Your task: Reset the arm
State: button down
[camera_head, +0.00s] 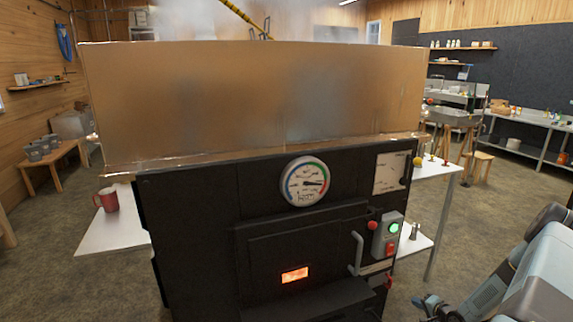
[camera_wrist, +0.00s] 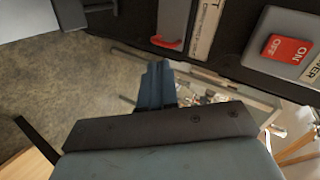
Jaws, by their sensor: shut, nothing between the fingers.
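My gripper (camera_head: 430,304) is at the lower right of the head view, low and to the right of the evaporator's black front (camera_head: 200,230). In the wrist view its blue-grey fingers (camera_wrist: 156,82) are together, with nothing held. My arm reaches in from the lower right corner. The wrist view also shows a red-and-white ON/OFF power switch (camera_wrist: 288,49) and a red-tipped part (camera_wrist: 168,43) on the dark panel. The fingers appear apart from both.
The evaporator has a steaming copper pan (camera_head: 230,100), a round gauge (camera_head: 305,181), a glowing firebox window (camera_head: 295,275), a door handle (camera_head: 357,253) and a green button (camera_head: 393,228). A red mug (camera_head: 107,199) stands on a white side table (camera_head: 115,236). Open floor (camera_head: 480,215) lies to the right.

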jog(key=w+r+n+g+h, duration=0.2)
jog(key=w+r, duration=0.1)
jog(key=r, duration=0.9)
jog(key=w+r+n+g+h, duration=0.1)
jog(key=w+r+n+h, duration=0.15)
jog(key=r, duration=0.85)
jog(key=s+a+r+n+h, duration=0.1)
jog(key=s+a+r, duration=0.15)
jog(key=r, duration=0.55)
jog(key=s+a+r+n+g, duration=0.1)
jog(key=a+r, duration=0.2)
jog(key=r, duration=0.4)
jog(key=s+a+r+h, duration=0.1)
jog(key=s+a+r, duration=0.1)
jog(key=r, duration=0.6)
jog(key=s+a+r+n+g, duration=0.1)
jog(key=s+a+r+n, duration=0.1)
jog(key=s+a+r, duration=1.25)
jog(key=s+a, duration=0.1)
jog(key=s, duration=0.5)
jog(key=s+a+r+n+y, duration=0.1)
jog(key=s+a+r, duration=0.1)
jog(key=s, duration=0.5)
jog(key=s+a+r+n+g+y, duration=0.1)
jog(key=s+a, duration=0.2)
jog(key=s, duration=0.5)
jog(key=shift+a+r, duration=0.2)
jog(key=shift+a, duration=0.1)
jog(key=shift+n+y, duration=0.25)
